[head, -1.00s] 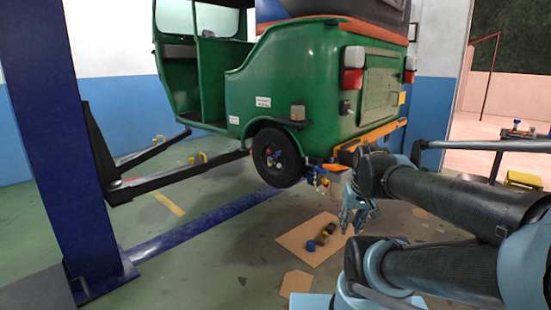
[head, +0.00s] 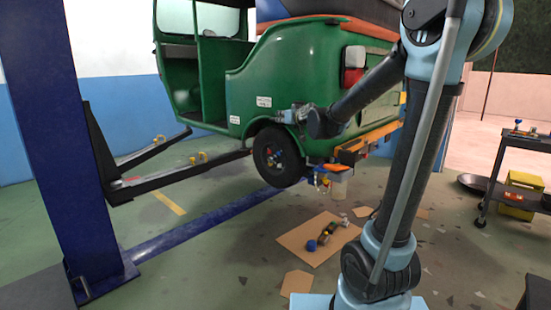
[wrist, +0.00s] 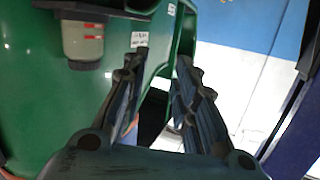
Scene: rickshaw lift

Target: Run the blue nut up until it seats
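The raised green rickshaw (head: 290,80) has a black rear wheel (head: 275,172). Small coloured nuts show at its hub, with a blue one (head: 270,154) among them, too small to make out well. My gripper (head: 283,117) is beside the green body, above the wheel and apart from the hub in the picture. In the wrist view my gripper's two dark fingers (wrist: 160,58) are spread, with nothing between them. The green body (wrist: 35,90) fills the left there, and neither wheel hub nor blue nut shows.
A cardboard sheet (head: 290,238) on the floor bears a tool and a blue cylindrical piece (head: 311,246). A blue lift post (head: 65,130) stands at left, with a lift arm (head: 190,168) reaching under the rickshaw. A cart (head: 505,175) stands at right.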

